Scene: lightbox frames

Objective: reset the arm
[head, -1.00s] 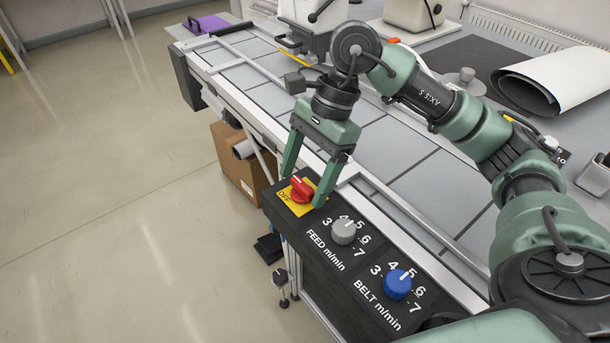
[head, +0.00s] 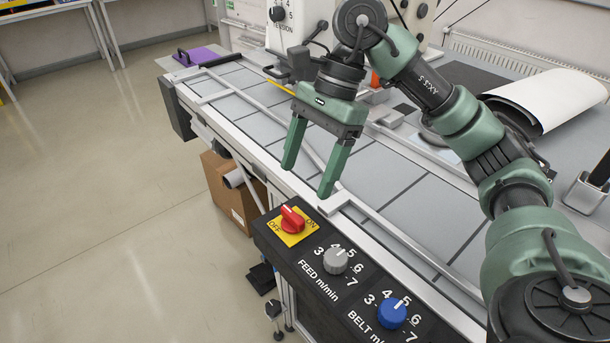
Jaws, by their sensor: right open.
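My right arm (head: 470,125) reaches in from the right side of the head view. My right gripper (head: 307,182) is open and empty, its two green fingers pointing down over the front edge of the tiled table. The gripper is above and apart from the red switch knob (head: 292,219), which sits on a yellow plate marked OFF and ON. My left gripper does not show.
The black control panel (head: 300,255) also carries a grey FEED knob (head: 335,261) and a blue BELT knob (head: 392,313). A rolled white sheet (head: 545,98) lies at the right. A cardboard box (head: 226,190) stands under the table. The floor at left is clear.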

